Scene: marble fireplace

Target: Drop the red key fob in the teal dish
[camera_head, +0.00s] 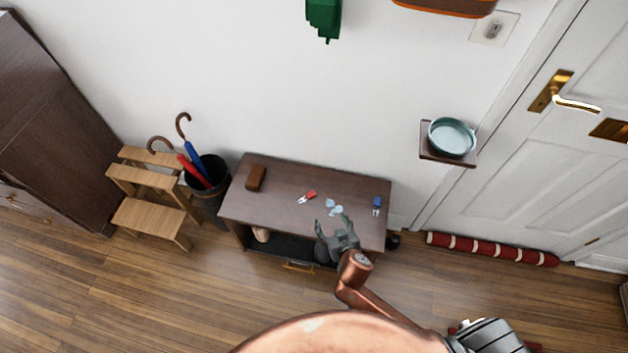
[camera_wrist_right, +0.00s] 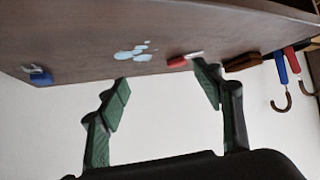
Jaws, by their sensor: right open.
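The red key fob (camera_head: 309,195) lies on the dark brown table (camera_head: 277,182), left of some pale blue pieces. It also shows in the right wrist view (camera_wrist_right: 178,62). The teal dish (camera_head: 452,137) sits on a small dark wall shelf (camera_head: 430,152) beside the door. My right gripper (camera_head: 333,220) is over the table's front part, to the lower right of the fob. In the right wrist view its green-padded fingers (camera_wrist_right: 160,85) are spread apart with nothing between them. My left gripper does not show.
A blue fob (camera_head: 377,202) lies at the table's right, pale blue pieces (camera_head: 334,208) near its middle, and a brown block (camera_head: 256,177) at its left. An umbrella bin (camera_head: 209,186) and wooden steps (camera_head: 150,197) stand left of the table. The door (camera_head: 560,170) is at right.

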